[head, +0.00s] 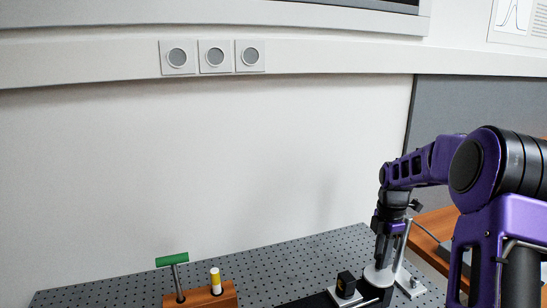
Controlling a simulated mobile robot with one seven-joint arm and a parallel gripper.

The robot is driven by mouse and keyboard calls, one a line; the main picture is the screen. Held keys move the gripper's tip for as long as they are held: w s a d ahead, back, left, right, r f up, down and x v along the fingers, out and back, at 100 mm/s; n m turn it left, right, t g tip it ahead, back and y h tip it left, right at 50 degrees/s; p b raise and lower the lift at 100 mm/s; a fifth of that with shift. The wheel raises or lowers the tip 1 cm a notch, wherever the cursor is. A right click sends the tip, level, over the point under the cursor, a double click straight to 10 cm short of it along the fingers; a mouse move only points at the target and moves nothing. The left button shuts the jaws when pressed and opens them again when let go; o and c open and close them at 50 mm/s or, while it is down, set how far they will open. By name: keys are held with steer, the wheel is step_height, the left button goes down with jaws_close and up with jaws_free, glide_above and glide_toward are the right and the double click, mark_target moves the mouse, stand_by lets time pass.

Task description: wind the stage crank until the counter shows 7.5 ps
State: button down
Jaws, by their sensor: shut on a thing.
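My gripper (382,262) points down at the right of the perforated bench, over a white round disc (371,277) that looks like the stage crank's wheel. It is shut on the crank's handle, which its fingers mostly hide. A small black block on a white plate (345,288) sits just left of the disc, on a dark strip that looks like the stage. No counter reading can be made out in the head view.
The perforated grey bench (300,255) is mostly bare behind the stage. A wooden block (205,297) at the front left holds a green-handled T-shaped tool (172,261) and a yellow-and-white stick (215,281). A slanted metal post (404,245) stands close right of my gripper.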

steer(key=n, duration=0.2)
steer(key=a+n, duration=0.1)
steer(key=n, duration=0.2)
steer(key=shift+a+n, duration=0.2)
steer(key=shift+n, duration=0.1)
jaws_free()
stand_by(0.4)
step_height(320, 180, up, 6)
stand_by(0.4)
steer(key=shift+c, duration=0.4)
